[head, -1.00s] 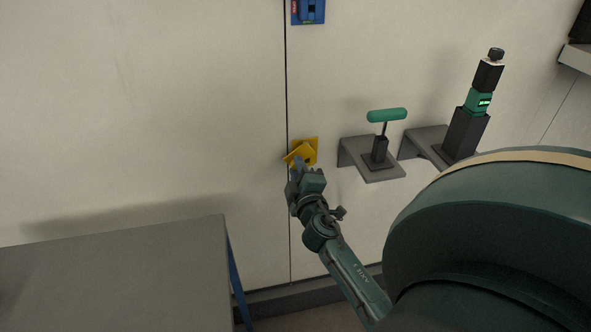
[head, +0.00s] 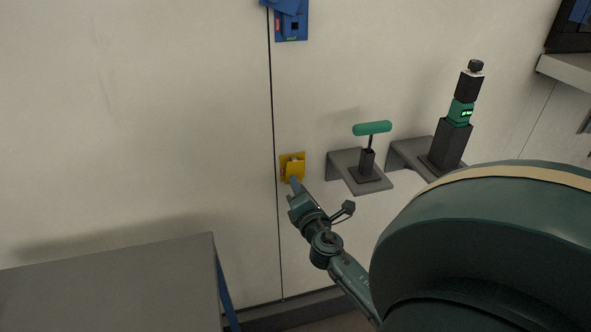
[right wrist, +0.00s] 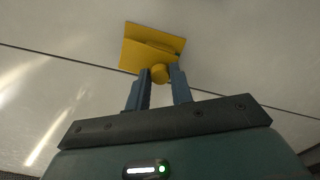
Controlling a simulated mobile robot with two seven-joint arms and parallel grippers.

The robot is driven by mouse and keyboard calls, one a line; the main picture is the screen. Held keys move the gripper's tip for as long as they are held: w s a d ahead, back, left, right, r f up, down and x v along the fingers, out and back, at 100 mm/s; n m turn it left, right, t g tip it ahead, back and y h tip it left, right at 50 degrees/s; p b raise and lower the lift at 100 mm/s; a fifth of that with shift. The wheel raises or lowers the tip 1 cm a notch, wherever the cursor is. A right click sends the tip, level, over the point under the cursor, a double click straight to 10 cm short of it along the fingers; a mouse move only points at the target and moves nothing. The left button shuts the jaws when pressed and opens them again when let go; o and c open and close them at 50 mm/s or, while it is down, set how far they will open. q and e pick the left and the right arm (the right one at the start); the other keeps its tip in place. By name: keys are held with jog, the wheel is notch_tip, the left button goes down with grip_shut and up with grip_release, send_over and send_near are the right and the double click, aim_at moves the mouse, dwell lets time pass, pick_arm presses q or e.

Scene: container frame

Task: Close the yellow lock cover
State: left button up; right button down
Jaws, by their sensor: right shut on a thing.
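The yellow lock cover (head: 294,167) is on the pale wall, just right of the vertical seam. In the head view it looks roughly in line with its yellow backplate. In the right wrist view the cover (right wrist: 150,45) shows past the fingertips, with a round yellow knob (right wrist: 160,73) between them. My right gripper (head: 296,182) is shut on this knob from below; it also shows in the right wrist view (right wrist: 160,78). Whether the cover lies fully flat on the plate I cannot tell. My left gripper is not in view.
A blue lock (head: 291,24) is above on the same wall. To the right, a green T-handle (head: 372,129) and a black-and-green device (head: 458,115) stand on grey brackets. A grey table (head: 110,285) is at lower left. The wall left of the seam is clear.

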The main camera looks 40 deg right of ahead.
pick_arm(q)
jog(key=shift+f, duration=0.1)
pick_arm(e)
jog(key=shift+s+d+n, duration=0.1)
jog(key=shift+d+n, duration=0.15)
jog(key=shift+n, duration=0.25)
jog(key=c, duration=1.2)
grip_release()
jog(key=shift+c, duration=0.2)
pick_arm(q)
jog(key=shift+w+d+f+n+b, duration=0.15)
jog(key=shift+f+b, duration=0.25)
jog(key=shift+b, duration=0.4)
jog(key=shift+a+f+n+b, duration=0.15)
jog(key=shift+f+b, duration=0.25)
jog(key=shift+b, duration=0.4)
pick_arm(e)
jog(key=v, duration=1.3)
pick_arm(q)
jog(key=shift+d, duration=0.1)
